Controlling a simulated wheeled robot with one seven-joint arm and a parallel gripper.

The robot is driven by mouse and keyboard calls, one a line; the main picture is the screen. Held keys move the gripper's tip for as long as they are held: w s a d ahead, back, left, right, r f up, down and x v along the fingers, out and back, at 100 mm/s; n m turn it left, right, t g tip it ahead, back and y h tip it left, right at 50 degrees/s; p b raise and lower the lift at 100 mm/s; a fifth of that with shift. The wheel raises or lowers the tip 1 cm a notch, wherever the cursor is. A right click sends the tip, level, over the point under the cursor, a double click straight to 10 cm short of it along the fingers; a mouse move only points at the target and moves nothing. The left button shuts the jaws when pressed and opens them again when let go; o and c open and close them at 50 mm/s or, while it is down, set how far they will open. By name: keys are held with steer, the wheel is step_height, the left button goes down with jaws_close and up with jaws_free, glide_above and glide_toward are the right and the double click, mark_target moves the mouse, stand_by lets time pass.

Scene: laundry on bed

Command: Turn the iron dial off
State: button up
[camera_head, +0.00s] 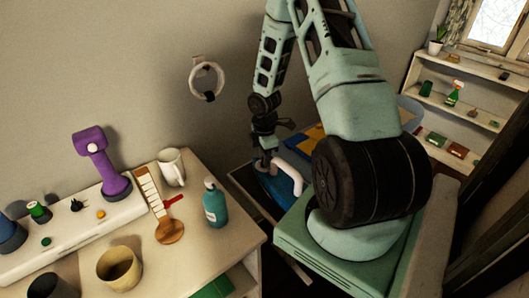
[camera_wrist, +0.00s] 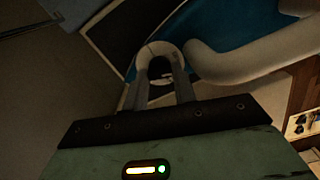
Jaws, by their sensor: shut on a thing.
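The iron (camera_head: 276,188) has a blue body and a curved white handle, and sits low behind my arm in the head view. In the wrist view its blue body (camera_wrist: 228,24) fills the upper right, with the thick white handle (camera_wrist: 250,58) running across to the right. My gripper (camera_head: 267,160) points down at the iron, beside the handle. In the wrist view my gripper's fingers (camera_wrist: 161,80) are shut on a pale, rounded part at the iron's end, which looks like the dial (camera_wrist: 160,47). The dial's marking and its setting cannot be read.
A shelf (camera_head: 463,112) stands at the back right. A ring (camera_head: 207,81) hangs on the wall.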

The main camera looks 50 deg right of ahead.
steer(key=shift+n+p, duration=0.8)
steer(key=shift+n, duration=0.8)
steer(key=o, duration=1)
